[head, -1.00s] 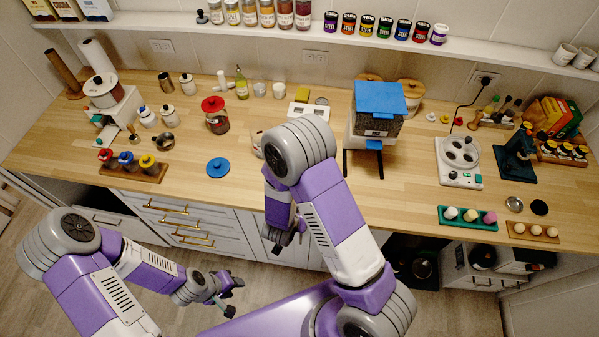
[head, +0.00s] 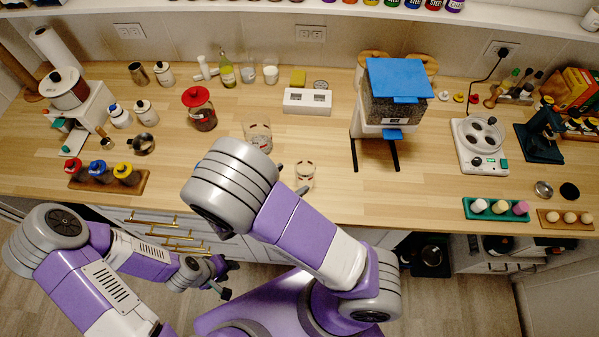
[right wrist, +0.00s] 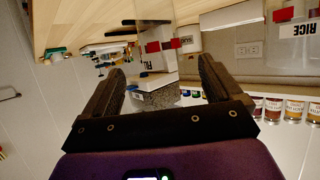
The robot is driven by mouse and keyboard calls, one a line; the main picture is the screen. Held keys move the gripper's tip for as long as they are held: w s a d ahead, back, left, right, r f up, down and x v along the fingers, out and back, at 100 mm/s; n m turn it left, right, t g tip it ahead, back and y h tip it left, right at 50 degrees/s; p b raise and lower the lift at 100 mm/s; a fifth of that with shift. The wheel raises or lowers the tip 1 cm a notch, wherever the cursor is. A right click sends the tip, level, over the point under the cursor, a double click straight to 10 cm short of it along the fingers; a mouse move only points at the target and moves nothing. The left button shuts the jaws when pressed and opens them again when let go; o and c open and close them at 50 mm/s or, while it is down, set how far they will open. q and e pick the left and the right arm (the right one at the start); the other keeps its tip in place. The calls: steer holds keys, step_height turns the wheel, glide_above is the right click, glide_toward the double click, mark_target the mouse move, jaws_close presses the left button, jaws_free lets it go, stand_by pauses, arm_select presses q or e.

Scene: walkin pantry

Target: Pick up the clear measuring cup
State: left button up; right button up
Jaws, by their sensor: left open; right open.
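My left gripper (head: 223,279) is open and empty, low in front of the drawers.
A red-lidded jar (head: 199,109) stands left of the cups. A rack with colored lids (head: 108,180) is at front left. Counter between smaller cup and machine is clear.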

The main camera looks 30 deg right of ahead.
mark_target(299, 175)
steer(key=shift+w+d+f, duration=0.3)
steer(key=shift+w+f, duration=0.45)
steer(key=shift+f, duration=0.05)
steer(key=x, duration=0.2)
steer(key=b+x, duration=0.1)
steer(key=x, duration=0.1)
steer(key=s+x, duration=0.1)
steer(key=x, duration=0.1)
steer(key=shift+w+d+f, duration=0.1)
steer(key=shift+d, duration=0.45)
arm_select(q)
steer(key=shift+w+f, duration=0.25)
steer(key=shift+f, duration=0.3)
steer(key=shift+w+f, duration=0.2)
steer(key=shift+f, duration=0.35)
arm_select(e)
steer(key=shift+c, duration=0.2)
steer(key=c, duration=1)
